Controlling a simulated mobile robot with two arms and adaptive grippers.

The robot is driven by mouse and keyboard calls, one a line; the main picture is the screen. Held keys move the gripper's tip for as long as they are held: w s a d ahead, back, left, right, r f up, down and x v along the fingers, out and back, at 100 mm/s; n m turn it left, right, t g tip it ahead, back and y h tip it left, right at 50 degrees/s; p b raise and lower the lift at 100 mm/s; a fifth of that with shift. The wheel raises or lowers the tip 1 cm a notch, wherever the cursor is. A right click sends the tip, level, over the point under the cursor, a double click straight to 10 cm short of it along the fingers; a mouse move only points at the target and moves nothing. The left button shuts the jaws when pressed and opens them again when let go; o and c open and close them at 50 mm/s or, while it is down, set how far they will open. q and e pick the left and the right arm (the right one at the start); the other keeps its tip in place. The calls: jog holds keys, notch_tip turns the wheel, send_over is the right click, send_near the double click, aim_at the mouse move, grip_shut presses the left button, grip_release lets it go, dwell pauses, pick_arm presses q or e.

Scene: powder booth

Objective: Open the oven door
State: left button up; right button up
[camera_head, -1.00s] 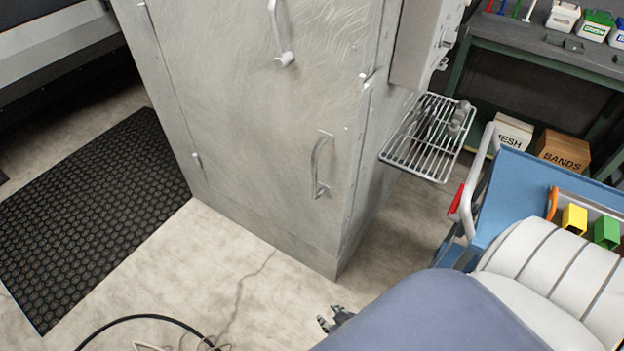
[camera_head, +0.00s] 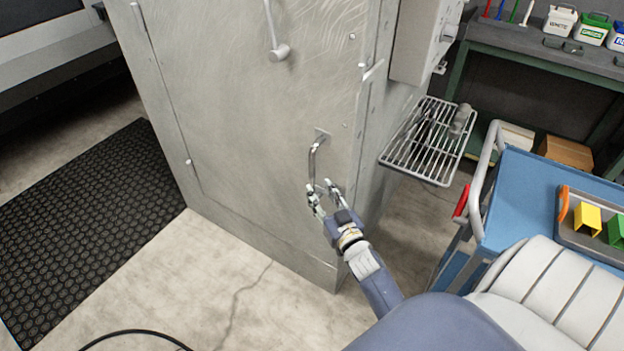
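The oven (camera_head: 250,120) is a tall metal cabinet, and its front door is shut. A bar handle (camera_head: 312,155) sits low on the door near its right edge. A lever handle (camera_head: 276,45) sits higher up. My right gripper (camera_head: 322,188) is at the lower end of the low handle with its two fingers spread, one on each side of the bar's lower end as seen from here. I cannot tell whether they touch it. The handle's lower end is partly hidden by the fingers. My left gripper is not in view.
A wire rack (camera_head: 430,140) juts from the oven's right side. A blue cart (camera_head: 520,195) with yellow and green bins stands at the right. A black mat (camera_head: 85,230) lies on the floor at the left. The floor before the door is mostly clear, with a cable at the bottom.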

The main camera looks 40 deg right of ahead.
aim_at(313, 181)
jog(key=w, duration=0.3)
jog(key=w+d, duration=0.1)
jog(key=w, duration=0.2)
jog(key=shift+w+d, duration=0.1)
jog(key=shift+w, duration=0.05)
grip_shut()
